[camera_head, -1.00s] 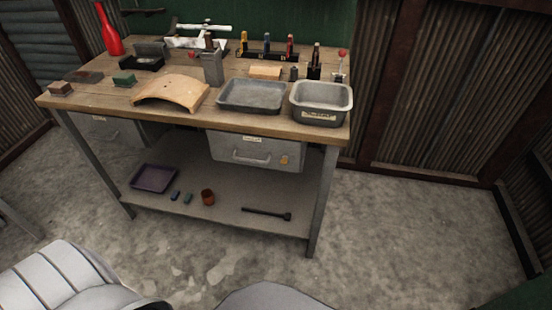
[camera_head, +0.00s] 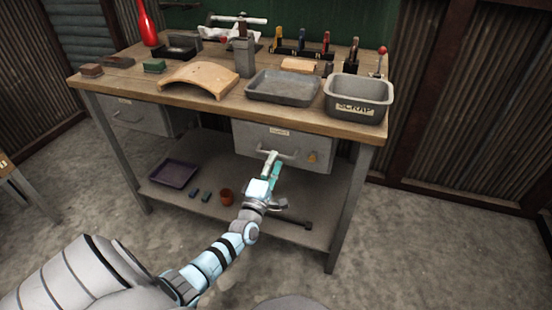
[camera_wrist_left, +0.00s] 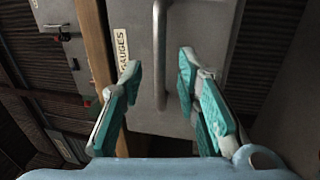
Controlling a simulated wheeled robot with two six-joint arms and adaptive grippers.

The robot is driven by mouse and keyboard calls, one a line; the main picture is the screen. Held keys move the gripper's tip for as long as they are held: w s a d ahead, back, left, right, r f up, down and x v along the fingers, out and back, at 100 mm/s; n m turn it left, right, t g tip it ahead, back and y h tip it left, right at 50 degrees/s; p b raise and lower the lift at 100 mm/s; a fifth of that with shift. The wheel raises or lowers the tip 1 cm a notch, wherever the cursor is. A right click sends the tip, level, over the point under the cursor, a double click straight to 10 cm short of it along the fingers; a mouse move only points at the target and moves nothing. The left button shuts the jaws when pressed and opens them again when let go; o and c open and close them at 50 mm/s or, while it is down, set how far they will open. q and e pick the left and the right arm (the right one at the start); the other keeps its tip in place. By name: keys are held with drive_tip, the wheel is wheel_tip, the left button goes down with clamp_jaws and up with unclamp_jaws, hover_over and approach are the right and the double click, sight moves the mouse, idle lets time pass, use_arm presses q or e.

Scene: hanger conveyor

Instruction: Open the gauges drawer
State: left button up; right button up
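The gauges drawer (camera_head: 254,136) is the grey drawer under the right half of the workbench, with a bar handle (camera_head: 279,154) across its front. It looks closed. In the left wrist view its label (camera_wrist_left: 121,48) reads GAUGES and its handle (camera_wrist_left: 160,50) runs between the two finger lines. My left gripper (camera_head: 272,165) is at the handle, its fingers apart on either side of the bar; in the left wrist view the open left gripper (camera_wrist_left: 158,80) shows a clear gap around the handle. My right gripper is in neither view.
A second grey drawer (camera_head: 130,115) is under the bench's left side. The lower shelf (camera_head: 218,180) holds a purple tray (camera_head: 174,173), a brown cup (camera_head: 227,196) and a dark hammer-like tool. On top, a scrap bin (camera_head: 358,107) and grey tray (camera_head: 283,98) stand above the gauges drawer.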

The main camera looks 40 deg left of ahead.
use_arm(q)
drive_tip(key=shift+b+x, duration=0.4)
drive_tip(key=shift+x, duration=1.35)
clamp_jaws()
